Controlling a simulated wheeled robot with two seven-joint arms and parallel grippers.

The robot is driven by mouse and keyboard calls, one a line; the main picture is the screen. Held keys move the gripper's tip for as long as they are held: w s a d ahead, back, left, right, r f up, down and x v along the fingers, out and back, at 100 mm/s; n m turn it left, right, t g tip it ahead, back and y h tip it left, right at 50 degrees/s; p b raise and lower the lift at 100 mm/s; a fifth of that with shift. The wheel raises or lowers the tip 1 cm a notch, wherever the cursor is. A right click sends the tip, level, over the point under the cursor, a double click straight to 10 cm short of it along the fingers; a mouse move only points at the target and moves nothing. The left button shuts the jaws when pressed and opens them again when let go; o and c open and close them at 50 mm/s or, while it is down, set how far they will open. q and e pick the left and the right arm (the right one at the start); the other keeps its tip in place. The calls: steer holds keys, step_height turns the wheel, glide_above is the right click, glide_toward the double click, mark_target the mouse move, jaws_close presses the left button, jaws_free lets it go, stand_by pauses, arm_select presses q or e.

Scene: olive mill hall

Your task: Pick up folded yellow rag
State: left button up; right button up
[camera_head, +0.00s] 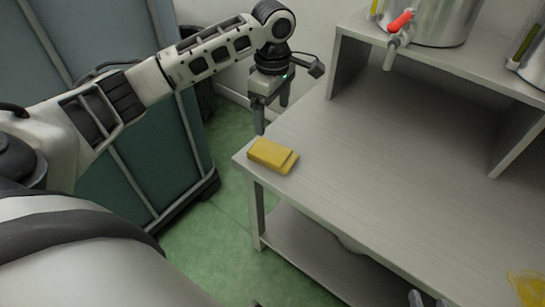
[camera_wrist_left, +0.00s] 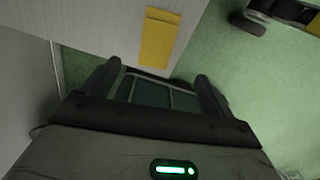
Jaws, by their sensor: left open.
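The folded yellow rag (camera_head: 272,156) lies flat on the near left corner of the grey table. It also shows in the left wrist view (camera_wrist_left: 158,40), at the table's edge beyond the fingers. My left gripper (camera_head: 272,117) is open and empty, with its fingers pointing down. It is above and behind the rag in the head view, apart from it. In the left wrist view my left gripper (camera_wrist_left: 155,80) has its two fingers spread wide with nothing between them. What seem to be my right gripper's fingertips (camera_head: 429,300) just show at the bottom edge of the head view.
The grey table (camera_head: 400,180) has a lower shelf (camera_head: 310,262) and a raised shelf at the back. On the raised shelf stands a metal tank (camera_head: 440,22) with a red-handled tap (camera_head: 400,22). A yellow patch (camera_head: 527,288) lies at the right. The table's middle is clear.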

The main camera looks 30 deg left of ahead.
arm_select(q)
steer(key=b, duration=0.2)
glide_above(272, 151)
steer(key=f, duration=0.8)
steer(key=shift+s+d+f, duration=0.2)
steer(key=shift+d+f, duration=0.05)
steer(key=f, duration=0.2)
steer(key=f+b, duration=0.1)
steer(key=f, duration=0.1)
steer(key=shift+w+a+f, duration=0.15)
steer(key=shift+a, duration=0.05)
steer(key=shift+f, duration=0.45)
arm_select(e)
steer(key=shift+g, duration=0.4)
steer(key=f, duration=0.2)
steer(key=a+f, duration=0.1)
steer(key=f, duration=0.2)
steer(key=shift+w, duration=0.1)
steer(key=shift+r, duration=0.1)
arm_select(q)
steer(key=c, duration=1.1)
arm_select(e)
steer(key=shift+r, duration=0.1)
